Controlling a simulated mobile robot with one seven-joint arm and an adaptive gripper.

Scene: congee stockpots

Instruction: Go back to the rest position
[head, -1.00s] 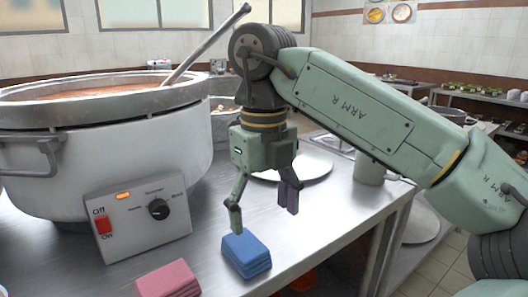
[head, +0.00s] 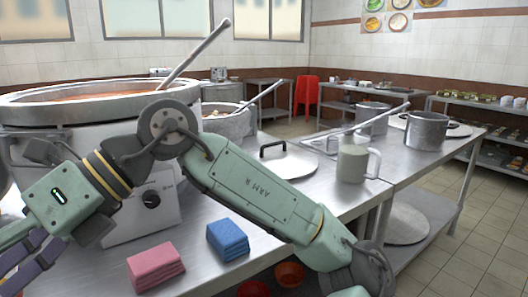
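My gripper (head: 18,268) is at the lower left of the head view, to the left of the cloths and in front of the large stockpot. Its fingers point down and left, and the two fingers look spread apart with nothing seen between them. Part of one finger is cut off by the picture edge. My arm folds across the front of the pot's control box, hiding much of it.
A large stockpot (head: 60,110) with a ladle stands on the steel table. A folded pink cloth (head: 155,268) and a blue cloth (head: 228,240) lie near the front edge. A lid (head: 285,168), a mug (head: 354,163) and smaller pots (head: 428,131) stand farther right.

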